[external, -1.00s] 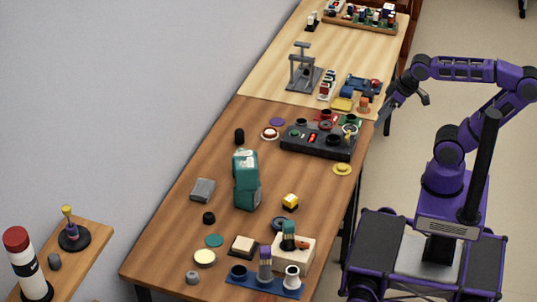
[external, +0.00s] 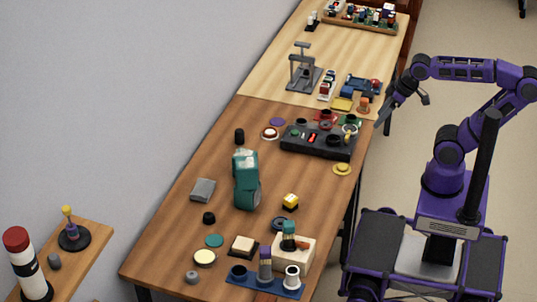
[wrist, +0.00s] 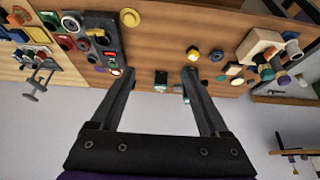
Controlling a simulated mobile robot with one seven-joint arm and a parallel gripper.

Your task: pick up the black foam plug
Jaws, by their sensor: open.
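Two small black pieces on the brown table could be the black foam plug, and I cannot tell which it is. One is an upright black cylinder (external: 239,136) near the wall-side edge, left of the grey control box. The other is a short, round black piece (external: 209,218) further forward, left of the teal device. My gripper (external: 402,110) is raised beyond the table's right edge, apart from both. In the wrist view my gripper (wrist: 160,72) has its two fingers spread, with nothing held between them.
A teal device (external: 246,182) stands mid-table. The control box (external: 318,141) lies behind it. A blue tray (external: 262,284) with upright parts and a cream block (external: 294,254) fill the front right. A grey stand (external: 303,72) is on the lighter table behind.

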